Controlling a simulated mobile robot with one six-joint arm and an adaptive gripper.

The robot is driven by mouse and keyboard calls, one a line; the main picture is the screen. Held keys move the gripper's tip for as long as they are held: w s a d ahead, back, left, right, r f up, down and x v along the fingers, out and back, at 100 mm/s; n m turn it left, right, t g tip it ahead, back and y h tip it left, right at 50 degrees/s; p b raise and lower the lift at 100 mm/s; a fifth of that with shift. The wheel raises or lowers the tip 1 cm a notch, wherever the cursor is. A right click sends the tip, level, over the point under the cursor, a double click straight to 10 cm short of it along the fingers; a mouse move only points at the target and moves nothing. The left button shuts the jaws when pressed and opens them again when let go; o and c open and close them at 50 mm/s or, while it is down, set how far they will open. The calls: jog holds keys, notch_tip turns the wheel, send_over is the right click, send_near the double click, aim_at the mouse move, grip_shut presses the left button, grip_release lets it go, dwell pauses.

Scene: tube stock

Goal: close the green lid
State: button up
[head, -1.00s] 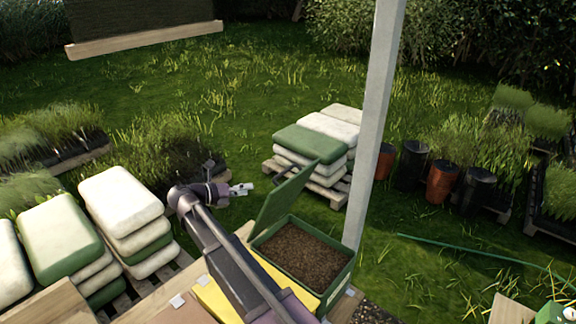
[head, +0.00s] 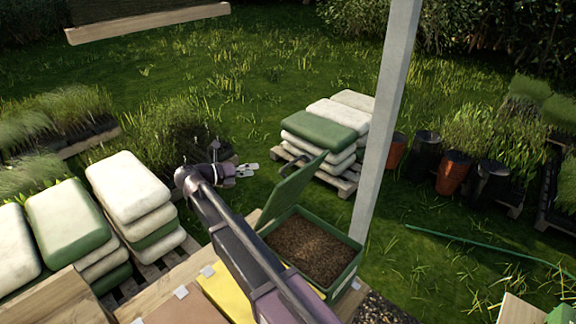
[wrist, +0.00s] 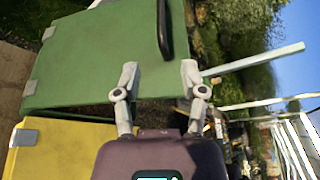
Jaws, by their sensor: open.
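The green lid (head: 293,192) stands raised, tilted up from the left edge of a green box (head: 350,268) filled with brown soil (head: 308,249). In the wrist view the lid (wrist: 100,60) fills the upper left, with a black handle (wrist: 165,32) near its right edge and metal corner pieces. My gripper (head: 252,170) is to the left of the lid in the head view, apart from it. In the wrist view my gripper (wrist: 160,78) is open and empty, its fingers spread in front of the lid's right part. Its exact distance from the lid cannot be told.
A yellow lid or panel (head: 224,297) lies beside the green box; it also shows in the wrist view (wrist: 60,150). A grey post (head: 383,130) stands right behind the box. Stacked sacks (head: 130,190) are at left, more sacks (head: 318,130) behind. Open grass lies beyond.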

aim_at(288, 165)
jog(key=b+x, duration=0.2)
jog(key=x, duration=1.1)
jog(key=shift+w+d+b, duration=0.1)
jog(key=shift+d+b, duration=0.1)
jog(key=shift+b, duration=0.2)
